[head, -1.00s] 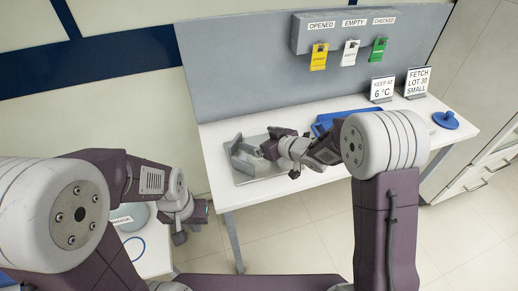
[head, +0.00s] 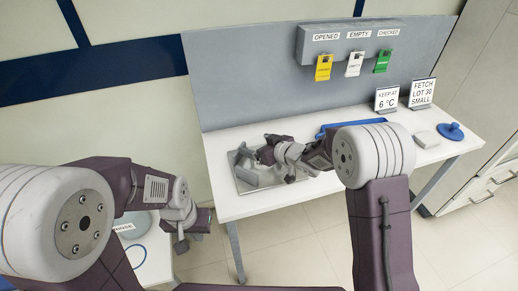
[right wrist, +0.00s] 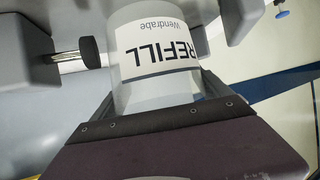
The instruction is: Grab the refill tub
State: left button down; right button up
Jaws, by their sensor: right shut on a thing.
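The refill tub (right wrist: 158,60) fills the middle of the right wrist view. It is pale, with a white label reading REFILL, upside down in this picture. My right gripper (right wrist: 155,105) is shut on it, with dark fingers on both sides. In the head view my right gripper (head: 264,152) is over the grey metal plate (head: 275,181) on the bench; I cannot make out the tub there. My left gripper (head: 190,222) hangs at the lower left, away from the bench; its jaws are too unclear to judge.
Grey blocks (head: 243,157) stand close to my right gripper. The white bench (head: 300,207) also holds a blue tray (head: 350,124), a pale box (head: 425,139), a blue knobbed object (head: 450,132) and two signs. A grey panel with coloured tags (head: 323,68) stands behind.

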jog(key=w+d+r+p, duration=0.6)
jog(key=w+d+r, duration=0.2)
jog(key=r, duration=0.2)
jog(key=shift+w+p, duration=0.3)
jog(key=shift+w, duration=0.05)
